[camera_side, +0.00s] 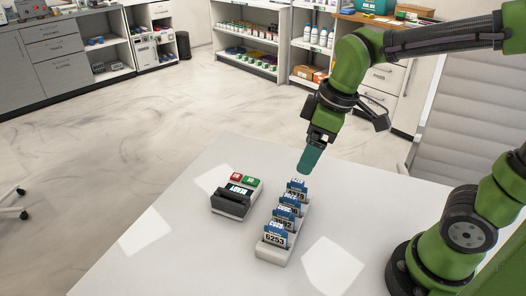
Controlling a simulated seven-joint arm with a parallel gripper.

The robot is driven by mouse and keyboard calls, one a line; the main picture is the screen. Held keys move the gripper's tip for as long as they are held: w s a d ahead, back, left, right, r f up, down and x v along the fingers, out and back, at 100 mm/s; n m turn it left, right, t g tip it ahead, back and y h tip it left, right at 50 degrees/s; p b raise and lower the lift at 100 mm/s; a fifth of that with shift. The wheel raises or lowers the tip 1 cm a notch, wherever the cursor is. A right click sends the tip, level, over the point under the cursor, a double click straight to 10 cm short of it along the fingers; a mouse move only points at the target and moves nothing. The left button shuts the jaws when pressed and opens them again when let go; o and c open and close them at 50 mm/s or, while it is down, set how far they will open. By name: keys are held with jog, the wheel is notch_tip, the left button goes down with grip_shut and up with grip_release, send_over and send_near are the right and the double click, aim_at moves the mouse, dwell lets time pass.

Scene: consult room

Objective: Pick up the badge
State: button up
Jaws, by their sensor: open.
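Several badges with blue tops and white number labels stand in a row in a light grey rack (272,256) on the white table. The nearest badge (275,238) reads 6253; the ones behind it overlap and are partly hidden. My gripper (307,160) hangs above and just behind the far end of the row, pointing down, with its teal fingers seen nearly edge-on. It is open, and no badge shows in it. It appears apart from the farthest badge (297,186).
A black and grey reader (232,201) with a red and a green button stands left of the rack, with a narrow gap between them. The white table (190,265) is clear in front and to the left. Shelves and cabinets stand far back.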

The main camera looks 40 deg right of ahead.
aim_at(291, 195)
jog(key=w+f+n+g, duration=0.1)
jog(key=f+n, duration=0.4)
jog(key=w+a+f+n+g+h, duration=0.1)
jog(key=f+n, duration=0.5)
jog(key=w+f+n, duration=0.1)
jog(key=f+n, duration=0.5)
jog(key=shift+a+f+g, duration=0.1)
jog(key=shift+a+g, duration=0.1)
jog(key=shift+g, duration=0.2)
